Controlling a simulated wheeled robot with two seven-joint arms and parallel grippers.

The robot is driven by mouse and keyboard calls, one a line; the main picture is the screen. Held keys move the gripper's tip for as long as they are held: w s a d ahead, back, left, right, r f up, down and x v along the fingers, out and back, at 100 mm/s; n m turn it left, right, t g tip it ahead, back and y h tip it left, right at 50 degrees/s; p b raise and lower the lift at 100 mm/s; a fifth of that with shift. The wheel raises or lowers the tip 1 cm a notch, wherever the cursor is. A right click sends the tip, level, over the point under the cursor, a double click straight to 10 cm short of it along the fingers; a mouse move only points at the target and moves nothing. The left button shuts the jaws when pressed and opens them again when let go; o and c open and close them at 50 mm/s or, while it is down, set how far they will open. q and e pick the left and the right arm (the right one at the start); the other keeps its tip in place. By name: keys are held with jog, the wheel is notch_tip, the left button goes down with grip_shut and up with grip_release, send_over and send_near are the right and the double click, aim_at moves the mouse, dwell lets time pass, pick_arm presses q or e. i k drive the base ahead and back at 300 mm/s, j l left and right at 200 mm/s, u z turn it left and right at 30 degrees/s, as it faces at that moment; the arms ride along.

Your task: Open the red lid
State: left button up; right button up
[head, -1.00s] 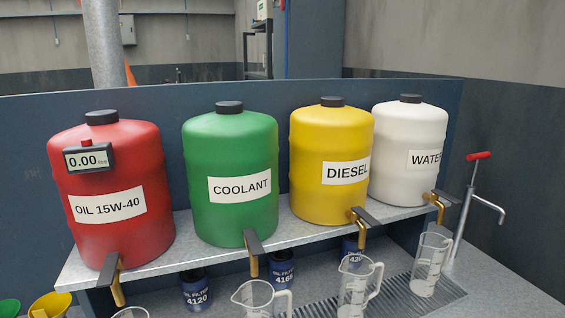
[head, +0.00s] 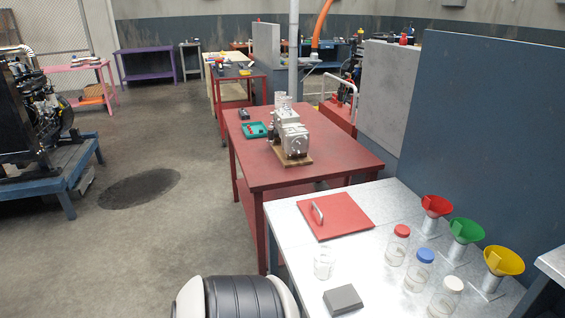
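A flat red square lid (head: 352,216) with a pale metal handle (head: 318,213) near its left edge lies flat on a light grey metal table (head: 285,212). A clear jar with a red screw cap (head: 402,231) stands to its right on the same table. What is under the flat red lid is hidden. Neither of my grippers is in view.
Jars with blue (head: 425,256) and white (head: 453,284) caps, red (head: 436,205), green (head: 466,230) and yellow (head: 503,260) funnels, a clear beaker (head: 324,263) and a dark grey block (head: 343,299) share the table. A red table (head: 270,175) stands behind. Floor at left is open.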

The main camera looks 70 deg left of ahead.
aim_at(330, 217)
jog(key=u, duration=1.95)
jog(key=i+j+z, duration=0.15)
jog(key=j+z, duration=0.75)
jog(key=i+j, duration=0.05)
